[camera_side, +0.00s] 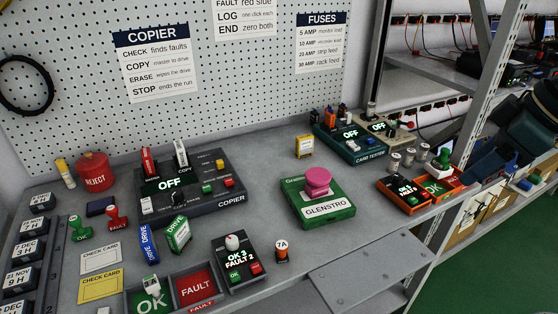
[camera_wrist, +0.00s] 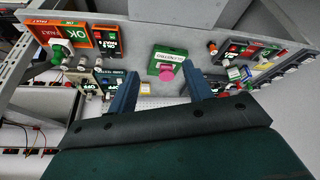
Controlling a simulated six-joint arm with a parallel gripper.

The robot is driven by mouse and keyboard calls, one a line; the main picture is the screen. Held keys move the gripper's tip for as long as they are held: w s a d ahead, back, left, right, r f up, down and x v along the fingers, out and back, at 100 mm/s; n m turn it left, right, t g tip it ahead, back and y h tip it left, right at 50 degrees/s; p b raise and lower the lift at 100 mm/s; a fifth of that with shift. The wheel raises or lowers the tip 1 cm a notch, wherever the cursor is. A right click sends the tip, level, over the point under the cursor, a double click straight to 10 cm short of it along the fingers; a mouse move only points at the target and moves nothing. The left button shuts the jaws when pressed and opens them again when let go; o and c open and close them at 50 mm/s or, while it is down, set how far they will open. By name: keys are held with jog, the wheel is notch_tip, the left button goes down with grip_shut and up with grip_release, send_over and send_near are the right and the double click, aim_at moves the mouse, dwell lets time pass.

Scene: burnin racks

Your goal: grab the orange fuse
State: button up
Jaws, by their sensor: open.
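An orange fuse (camera_side: 282,251) with a white top marked 7A stands upright on the grey bench near its front edge, right of the OK/FAULT counter box. A small orange shape, likely the same fuse (camera_wrist: 212,48), shows in the wrist view, beyond the right finger. My gripper (camera_wrist: 160,70) is open, its two blue fingers apart with nothing between them. In the side view my gripper (camera_side: 478,160) is at the far right, past the bench's right end and well away from the fuse.
The green Glenstro box (camera_side: 322,212) with a pink knob stands behind and right of the fuse. The black counter box (camera_side: 240,265) is close on its left. A copier (camera_side: 190,190), card tester (camera_side: 350,145) and rack post (camera_side: 462,150) stand around. Bare bench lies right of the fuse.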

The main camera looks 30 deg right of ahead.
jog(key=w+a+f+n+g+y, duration=0.2)
jog(key=w+a+f+n, duration=0.3)
jog(key=w+a, duration=0.5)
jog(key=n+g+y, duration=0.1)
jog(key=n+g, duration=0.1)
jog(key=n, duration=0.4)
send_near(284, 244)
notch_tip(284, 244, up, 2)
jog(key=shift+s+d+r, duration=0.15)
jog(key=shift+s+d, duration=0.1)
jog(key=shift+d, duration=0.2)
jog(key=shift+x, duration=4.3)
jog(key=shift+w, duration=0.1)
jog(key=shift+x, duration=2.6)
